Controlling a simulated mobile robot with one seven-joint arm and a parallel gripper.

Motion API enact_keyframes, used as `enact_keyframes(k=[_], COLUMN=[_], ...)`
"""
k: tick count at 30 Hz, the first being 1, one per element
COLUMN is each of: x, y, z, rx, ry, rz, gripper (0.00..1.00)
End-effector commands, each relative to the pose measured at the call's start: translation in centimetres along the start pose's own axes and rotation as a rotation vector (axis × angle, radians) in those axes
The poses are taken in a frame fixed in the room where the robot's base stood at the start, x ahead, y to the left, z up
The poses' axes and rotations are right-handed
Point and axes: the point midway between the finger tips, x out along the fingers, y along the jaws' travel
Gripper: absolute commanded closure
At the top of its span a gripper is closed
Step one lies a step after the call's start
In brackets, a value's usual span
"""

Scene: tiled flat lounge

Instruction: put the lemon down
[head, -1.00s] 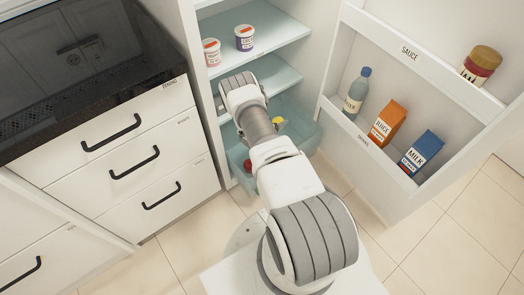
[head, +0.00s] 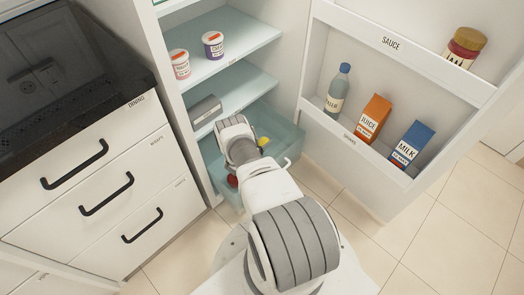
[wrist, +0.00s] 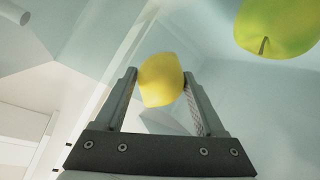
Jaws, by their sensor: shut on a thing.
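The lemon (wrist: 161,80) is yellow and sits between the two fingers of my gripper (wrist: 163,88) in the wrist view. My gripper is shut on it. A green-yellow fruit with a stem (wrist: 278,25) lies close by at the upper right. In the head view my fingers are hidden behind my arm, over the clear bin (head: 287,127) at the bottom of the open fridge. A small yellow patch (head: 263,142) shows beside my arm there; I cannot tell which fruit it is. Whether the lemon touches the bin floor is not clear.
A red item (head: 232,181) lies in the bin's front left. Shelves above hold two cups (head: 213,45) and a grey box (head: 205,110). The open door (head: 392,190) on the right carries a bottle (head: 337,90), juice (head: 372,118), milk (head: 412,145) and a jar (head: 464,48). Drawers stand left.

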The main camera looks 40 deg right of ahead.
Motion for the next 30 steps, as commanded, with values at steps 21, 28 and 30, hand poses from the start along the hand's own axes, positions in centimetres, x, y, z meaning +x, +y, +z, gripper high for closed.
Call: enact_keyframes(k=[21,28,30], x=[1.6,1.8,1.8], y=[-1.6,-1.9,-1.9], z=[2.9,3.3,3.3], rx=[-0.001,0.000,0.000], ry=[0.001,0.000,0.000], rz=[0.000,0.000,0.000], gripper=[0.98,0.98,0.98])
